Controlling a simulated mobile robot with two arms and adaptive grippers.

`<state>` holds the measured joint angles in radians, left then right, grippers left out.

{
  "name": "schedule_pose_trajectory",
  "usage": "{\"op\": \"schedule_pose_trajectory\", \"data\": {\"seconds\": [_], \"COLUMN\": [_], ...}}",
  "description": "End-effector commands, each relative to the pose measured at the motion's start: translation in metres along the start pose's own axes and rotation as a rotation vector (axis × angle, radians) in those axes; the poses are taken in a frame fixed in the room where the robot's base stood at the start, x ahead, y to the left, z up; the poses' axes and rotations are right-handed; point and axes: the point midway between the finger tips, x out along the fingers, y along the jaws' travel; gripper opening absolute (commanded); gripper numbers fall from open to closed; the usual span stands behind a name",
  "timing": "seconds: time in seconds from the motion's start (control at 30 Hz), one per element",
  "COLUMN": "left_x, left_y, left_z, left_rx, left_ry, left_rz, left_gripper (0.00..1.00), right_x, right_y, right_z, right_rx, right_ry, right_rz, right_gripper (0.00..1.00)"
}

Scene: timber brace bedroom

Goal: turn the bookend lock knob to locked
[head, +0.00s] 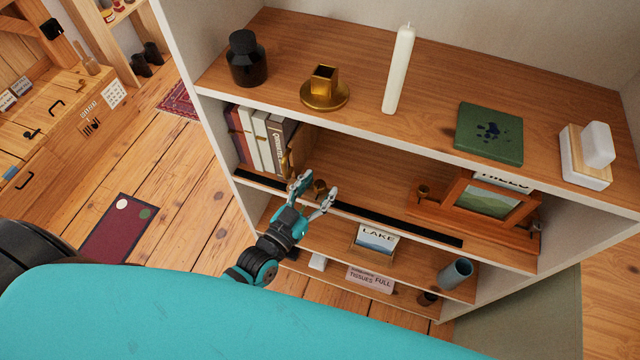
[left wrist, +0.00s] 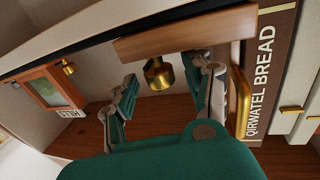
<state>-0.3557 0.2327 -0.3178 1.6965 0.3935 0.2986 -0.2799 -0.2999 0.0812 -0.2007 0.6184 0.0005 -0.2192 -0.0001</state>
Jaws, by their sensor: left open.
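A small brass lock knob (head: 319,186) sits by the wooden bookend (head: 302,150), on the middle shelf (head: 350,165) of the bookcase. In the left wrist view the faceted brass knob (left wrist: 158,74) lies under the bookend's wooden bar (left wrist: 185,36). My left gripper (head: 314,191) is open at the shelf's front edge, its fingers on either side of the knob. The left wrist view shows the gripper (left wrist: 167,78) with a finger left and right of the knob, with gaps visible. The lock's marking cannot be read. My right gripper is not in view.
Several upright books (head: 262,138) stand left of the bookend. A framed picture (head: 487,200) with another brass knob (head: 423,191) is to the right. A candle (head: 399,70) and a brass holder (head: 324,90) stand on the shelf above. The middle shelf between bookend and picture is clear.

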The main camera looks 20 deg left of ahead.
Motion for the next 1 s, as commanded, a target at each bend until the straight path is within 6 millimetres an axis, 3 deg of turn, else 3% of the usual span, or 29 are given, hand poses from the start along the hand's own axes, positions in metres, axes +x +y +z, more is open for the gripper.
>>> {"op": "schedule_pose_trajectory", "data": {"seconds": [0.3,0.5,0.67,1.0], "left_x": [-0.068,-0.099,-0.108,-0.109], "left_y": [0.0,0.0,0.0,0.0], "left_z": [0.002,0.001,0.001,0.001], "left_rx": [0.001,0.001,0.001,0.001], "left_ry": [-0.007,-0.005,-0.004,-0.003], "left_rz": [0.002,0.001,0.001,0.001], "left_gripper": [0.51,0.51,0.51,0.51], "right_x": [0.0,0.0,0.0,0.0], "right_y": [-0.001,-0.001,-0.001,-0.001], "right_z": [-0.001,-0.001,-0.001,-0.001], "right_rx": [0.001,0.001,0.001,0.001], "right_ry": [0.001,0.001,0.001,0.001], "right_rz": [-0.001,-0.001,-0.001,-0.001], "right_gripper": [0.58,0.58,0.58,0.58]}}
